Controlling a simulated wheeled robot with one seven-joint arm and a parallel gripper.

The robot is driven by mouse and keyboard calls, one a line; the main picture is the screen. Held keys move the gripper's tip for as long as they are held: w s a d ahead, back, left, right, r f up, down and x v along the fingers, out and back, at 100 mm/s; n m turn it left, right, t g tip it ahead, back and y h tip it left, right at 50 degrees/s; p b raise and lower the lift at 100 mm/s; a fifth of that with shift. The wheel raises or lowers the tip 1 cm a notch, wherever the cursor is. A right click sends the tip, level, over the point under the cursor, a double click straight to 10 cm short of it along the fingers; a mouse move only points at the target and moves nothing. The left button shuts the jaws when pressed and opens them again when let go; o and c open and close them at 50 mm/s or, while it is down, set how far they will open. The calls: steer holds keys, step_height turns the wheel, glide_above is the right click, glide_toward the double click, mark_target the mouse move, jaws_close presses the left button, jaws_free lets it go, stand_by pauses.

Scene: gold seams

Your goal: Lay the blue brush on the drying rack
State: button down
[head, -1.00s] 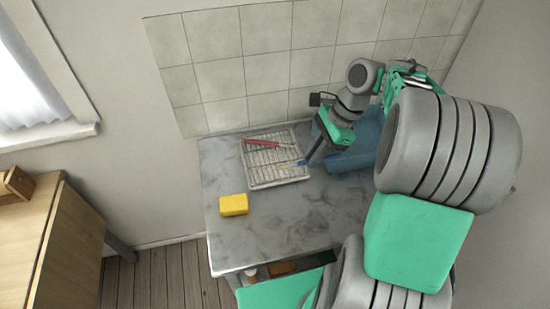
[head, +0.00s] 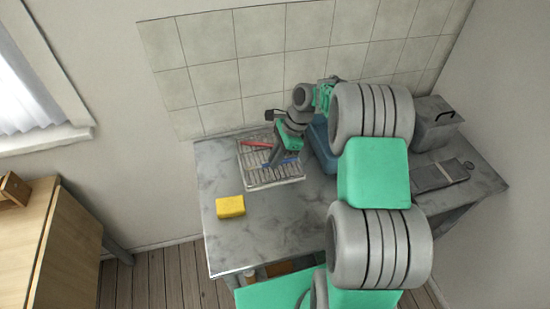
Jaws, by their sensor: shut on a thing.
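The drying rack (head: 272,182) is a pale, slatted tray on the grey marbled counter, near the tiled wall. The blue brush (head: 284,162) shows as a short blue strip over the middle and right part of the rack. My gripper (head: 270,164) points down over the rack and is shut on the blue brush. I cannot tell whether the brush touches the slats. A red brush (head: 256,143) lies on the rack's far side, and my gripper partly covers that area.
A yellow sponge (head: 230,207) lies on the counter (head: 270,225) left of centre. A blue bin (head: 321,147) stands close right of the rack, partly behind my arm. A grey box (head: 434,123) and a dark flat item (head: 440,175) are at the right. The front left counter is clear.

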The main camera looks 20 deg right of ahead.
steer(key=shift+f, duration=0.2)
steer(key=shift+f, duration=0.2)
steer(key=shift+s+f, duration=0.25)
steer(key=shift+f, duration=0.15)
steer(key=c, duration=1.4)
jaws_free()
steer(key=shift+s+f, duration=0.15)
steer(key=shift+f, duration=0.2)
steer(key=a+v, duration=0.1)
steer(key=v, duration=1.2)
steer(key=s+a+r+n+t+h, duration=0.2)
steer(key=s+a+r+n, duration=0.45)
steer(key=r+n, duration=0.25)
steer(key=s+d+f+n+t+h, duration=0.1)
steer(key=s+n+t+h, duration=0.1)
steer(key=s+n, duration=0.7)
steer(key=s, duration=0.2)
steer(key=shift+s+h+p, duration=0.3)
steer(key=shift+s, duration=0.05)
